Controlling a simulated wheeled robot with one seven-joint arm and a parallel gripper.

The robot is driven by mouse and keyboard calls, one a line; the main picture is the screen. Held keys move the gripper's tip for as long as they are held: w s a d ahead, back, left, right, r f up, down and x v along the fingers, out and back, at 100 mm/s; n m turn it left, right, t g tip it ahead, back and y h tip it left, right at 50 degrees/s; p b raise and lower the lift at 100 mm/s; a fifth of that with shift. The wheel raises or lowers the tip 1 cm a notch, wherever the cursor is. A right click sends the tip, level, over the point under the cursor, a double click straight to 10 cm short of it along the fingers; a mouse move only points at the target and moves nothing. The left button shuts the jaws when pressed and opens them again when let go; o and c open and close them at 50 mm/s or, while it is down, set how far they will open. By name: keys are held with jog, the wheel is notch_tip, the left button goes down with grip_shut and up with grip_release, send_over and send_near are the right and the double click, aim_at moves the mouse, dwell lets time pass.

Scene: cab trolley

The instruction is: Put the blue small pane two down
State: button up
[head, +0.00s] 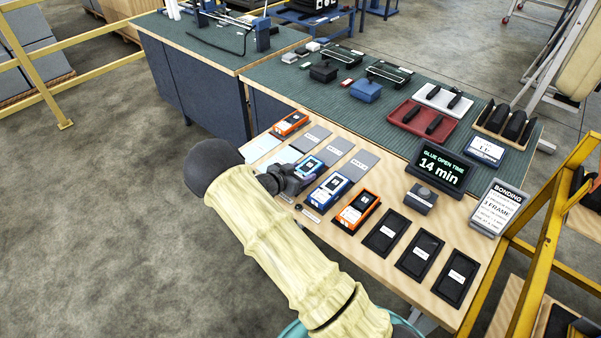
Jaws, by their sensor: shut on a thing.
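My gripper (294,181) is low over the wooden part of the bench, at the end of my cream-sleeved arm. It is shut on a blue-edged pane (311,164) with a white label, which it partly hides. I cannot tell whether this pane touches the surface below. A second blue-edged pane (328,193) lies just in front of it, towards the right. An orange-edged pane (358,210) lies beyond that, and another orange-edged pane (290,123) lies at the far left end.
Grey plates (339,147) lie behind the held pane. Black frames (420,254) lie in a row at the right. A timer sign (440,169) reads 14 min. Red and white trays (423,122) stand on the green mat. A yellow rail (545,240) borders the right side.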

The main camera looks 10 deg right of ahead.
jog(key=shift+f, duration=0.15)
jog(key=o, duration=1.1)
jog(key=v, duration=1.2)
jog(key=shift+r+b, duration=0.2)
jog(key=shift+b, duration=0.1)
